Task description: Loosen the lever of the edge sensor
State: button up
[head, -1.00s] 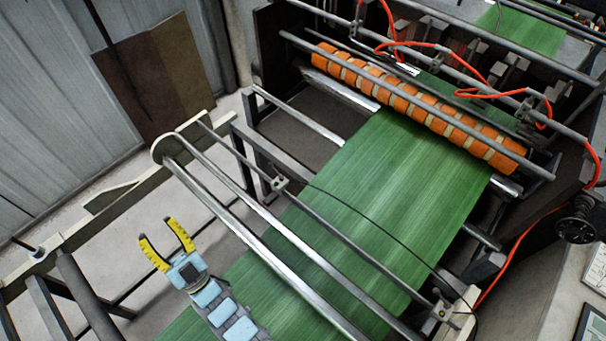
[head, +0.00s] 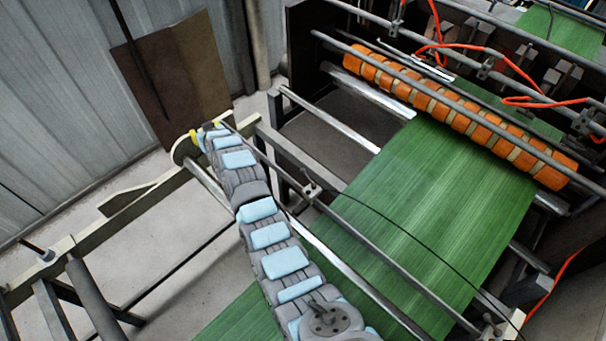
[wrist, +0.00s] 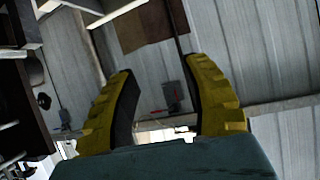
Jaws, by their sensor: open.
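A small grey clamp block (head: 312,189), which looks like the edge sensor, sits on the thin bar over the green web (head: 425,200); a thin black cable runs from near it. Its lever is too small to make out. My gripper (head: 205,130) is at the far left end of the rollers, beyond and left of the clamp block, with only bits of yellow finger showing past my arm. In the wrist view my gripper (wrist: 163,68) has its two yellow fingers spread apart, with nothing between them. The clamp block is not recognisable in the wrist view.
Metal rollers (head: 350,270) and a pale side frame (head: 140,205) lie under and beside my arm. An orange segmented roller (head: 460,115) crosses the web at the back. Brown panels (head: 180,80) lean on the corrugated wall. A grey box with red (wrist: 172,95) shows between the fingers.

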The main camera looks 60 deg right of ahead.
jog(key=s+d+g+y+b, duration=0.2)
jog(key=s+d+g, duration=0.1)
jog(key=s+d, duration=0.3)
jog(key=g+y+b, duration=0.3)
jog(key=g+y, duration=0.3)
jog(key=g, duration=0.1)
send_near(303, 169)
jog(key=shift+n, duration=0.3)
jog(key=f, duration=0.3)
jog(key=a+f, duration=0.1)
jog(key=f, duration=0.3)
jog(key=w+f+p, duration=0.1)
jog(key=f, duration=0.3)
jog(key=shift+a, duration=0.4)
jog(key=shift+r, duration=0.1)
grip_shut()
